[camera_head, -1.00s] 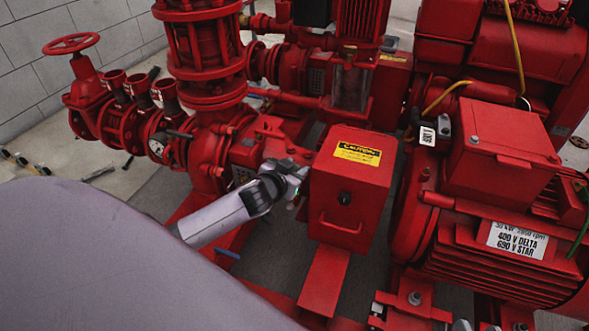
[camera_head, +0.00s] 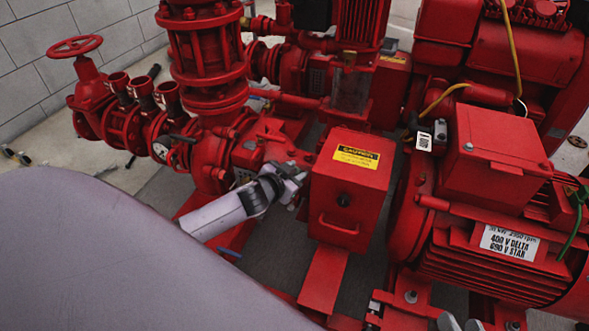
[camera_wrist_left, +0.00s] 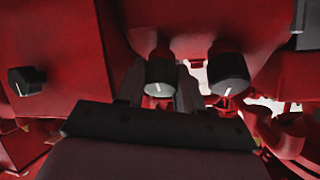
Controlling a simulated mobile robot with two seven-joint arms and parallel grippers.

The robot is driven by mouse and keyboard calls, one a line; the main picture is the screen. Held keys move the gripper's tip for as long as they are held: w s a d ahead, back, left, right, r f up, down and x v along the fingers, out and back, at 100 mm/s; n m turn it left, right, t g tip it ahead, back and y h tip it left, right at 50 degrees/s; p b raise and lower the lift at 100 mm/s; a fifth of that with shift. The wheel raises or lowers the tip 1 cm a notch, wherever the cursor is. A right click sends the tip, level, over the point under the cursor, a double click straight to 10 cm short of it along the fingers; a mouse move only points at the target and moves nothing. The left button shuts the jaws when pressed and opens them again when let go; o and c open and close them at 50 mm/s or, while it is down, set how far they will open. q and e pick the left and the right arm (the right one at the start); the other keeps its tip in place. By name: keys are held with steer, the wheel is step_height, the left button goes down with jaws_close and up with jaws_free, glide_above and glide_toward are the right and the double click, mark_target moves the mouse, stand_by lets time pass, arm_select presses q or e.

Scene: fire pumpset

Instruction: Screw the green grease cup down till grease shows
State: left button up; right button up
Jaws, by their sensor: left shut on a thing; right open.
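In the head view my left gripper (camera_head: 290,178) reaches in between the pump casing and the red box with the caution label. In the left wrist view two dark round caps with white marks hang side by side under a red housing. The left cap (camera_wrist_left: 160,75) sits between the fingers of my left gripper (camera_wrist_left: 160,92), which is shut on it. The right cap (camera_wrist_left: 228,74) is apart from the fingers. Both look dark; I cannot tell which is green. No grease can be made out. In the head view the caps are hidden.
The red caution box (camera_head: 350,185) stands close to the right of my left gripper. A dark knob (camera_wrist_left: 27,80) shows in the left wrist view. The pump casing (camera_head: 215,155) is close on the left, and the motor (camera_head: 490,200) stands further right.

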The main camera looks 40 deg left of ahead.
arm_select(q)
steer(key=shift+w+r+m+p, duration=0.1)
steer(key=shift+r+m+p, duration=0.2)
steer(key=shift+p, duration=0.05)
arm_select(e)
steer(key=shift+d+r, duration=0.1)
steer(key=shift+r, duration=0.05)
arm_select(q)
steer(key=shift+r+h+p, duration=0.1)
steer(key=shift+h+p, duration=0.2)
steer(key=shift+w+d+m+p, duration=0.15)
steer(key=shift+m+p, duration=0.15)
steer(key=shift+m, duration=0.3)
arm_select(e)
steer(key=shift+s+d+h, duration=0.15)
steer(key=shift+d+h, duration=0.35)
arm_select(q)
steer(key=o, duration=0.7)
steer(key=shift+o, duration=0.2)
steer(key=shift+f, duration=0.2)
